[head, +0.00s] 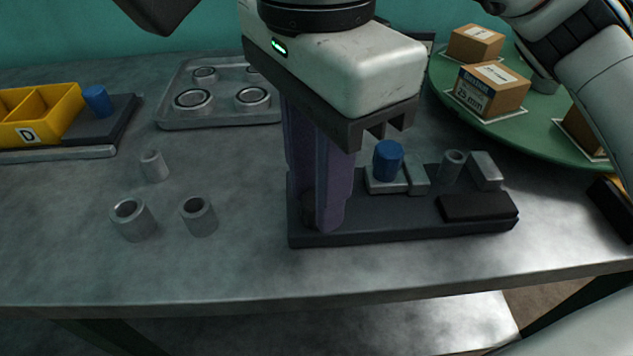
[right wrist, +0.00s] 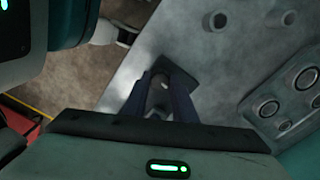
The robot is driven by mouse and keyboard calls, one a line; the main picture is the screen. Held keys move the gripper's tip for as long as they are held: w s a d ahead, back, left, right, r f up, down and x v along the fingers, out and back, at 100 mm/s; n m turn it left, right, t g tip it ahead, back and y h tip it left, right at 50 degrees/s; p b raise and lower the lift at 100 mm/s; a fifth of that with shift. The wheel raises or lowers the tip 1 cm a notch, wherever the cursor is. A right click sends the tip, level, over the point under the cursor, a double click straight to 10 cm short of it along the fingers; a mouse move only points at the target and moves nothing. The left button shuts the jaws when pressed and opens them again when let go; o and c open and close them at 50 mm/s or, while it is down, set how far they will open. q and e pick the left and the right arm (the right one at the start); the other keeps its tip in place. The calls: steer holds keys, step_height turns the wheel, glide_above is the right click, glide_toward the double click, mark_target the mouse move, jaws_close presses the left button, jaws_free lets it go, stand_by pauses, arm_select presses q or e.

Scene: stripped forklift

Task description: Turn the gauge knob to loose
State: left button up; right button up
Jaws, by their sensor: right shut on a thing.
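The gauge (head: 360,226) is a dark base plate near the table's front edge, with a blue cylinder (head: 388,160), grey blocks (head: 416,174), a grey sleeve (head: 451,166) and a black pad (head: 478,206) on it. My right gripper (head: 318,218) points down at the plate's left end. Its purple-blue fingers are shut on a small dark round part, which I take to be the knob; they mostly hide it. In the right wrist view the fingers (right wrist: 165,108) reach down to the dark plate (right wrist: 180,76). A dark block (head: 155,10) at the top left looks like part of my left gripper; its fingers do not show.
Several grey sleeves (head: 132,220) stand left of the gauge. A metal tray (head: 170,118) with round pieces lies behind. A yellow bin (head: 62,108) is at the left. A green round table (head: 520,138) with boxes (head: 492,88) is at the right.

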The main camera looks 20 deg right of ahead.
steer(key=shift+n, duration=0.7)
arm_select(q)
steer(key=shift+s, duration=0.1)
arm_select(e)
steer(key=o, duration=1)
steer(key=shift+o, duration=0.2)
arm_select(q)
steer(key=r+p, duration=0.1)
steer(key=p, duration=0.2)
steer(key=shift+r, duration=0.4)
arm_select(e)
step_height(320, 180, up, 10)
steer(key=shift+r, duration=0.2)
steer(key=shift+s, duration=0.1)
